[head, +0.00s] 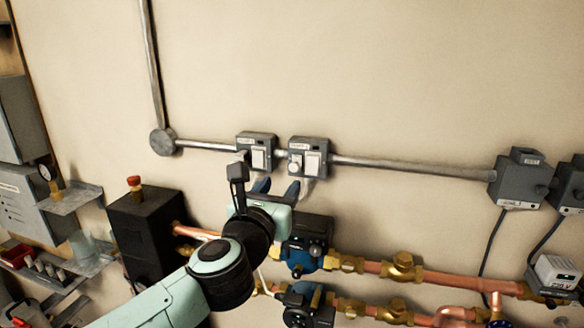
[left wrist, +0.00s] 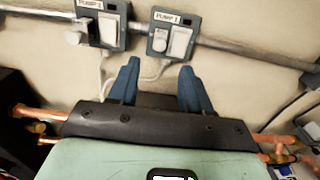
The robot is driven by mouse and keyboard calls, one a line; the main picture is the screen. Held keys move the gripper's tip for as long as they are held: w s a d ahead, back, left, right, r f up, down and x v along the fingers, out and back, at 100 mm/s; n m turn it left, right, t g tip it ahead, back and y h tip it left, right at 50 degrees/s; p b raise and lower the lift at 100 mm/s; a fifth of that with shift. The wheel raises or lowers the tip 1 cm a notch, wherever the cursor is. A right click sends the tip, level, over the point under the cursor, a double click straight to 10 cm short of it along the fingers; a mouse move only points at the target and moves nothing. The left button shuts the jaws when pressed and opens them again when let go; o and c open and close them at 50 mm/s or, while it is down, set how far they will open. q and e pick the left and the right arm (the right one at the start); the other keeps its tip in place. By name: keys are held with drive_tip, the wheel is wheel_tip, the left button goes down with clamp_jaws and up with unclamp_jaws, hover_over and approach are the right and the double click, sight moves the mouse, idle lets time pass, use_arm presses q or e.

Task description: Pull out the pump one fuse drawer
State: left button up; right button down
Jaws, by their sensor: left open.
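Two small grey switch boxes sit side by side on the wall conduit: a left box (head: 257,140) and a right box (head: 309,144). They also show in the left wrist view, left box (left wrist: 123,30) and right box (left wrist: 174,18). Each has a label, a pale switch plate and a small knob-like piece at its lower left. Both labels seem to start with PUMP; I cannot surely tell their numbers apart. My left gripper (head: 277,187) is open and empty, its blue fingers pointing up just below the boxes, apart from both. In the left wrist view my left gripper (left wrist: 159,67) shows nothing between its fingers.
A grey conduit (head: 410,167) runs along the wall to larger grey boxes (head: 519,180) at right. Below are blue pumps (head: 303,255) and copper pipes (head: 460,282). A black box with a red knob (head: 145,225) stands left. The wall above the boxes is clear.

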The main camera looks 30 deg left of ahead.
sight(293, 168)
use_arm(q)
drive_tip(key=p+x, duration=0.1)
drive_tip(key=x, duration=0.8)
use_arm(e)
drive_tip(key=shift+w+r, duration=0.9)
drive_tip(key=shift+r, duration=0.05)
use_arm(q)
drive_tip(key=shift+s, duration=0.1)
clamp_jaws()
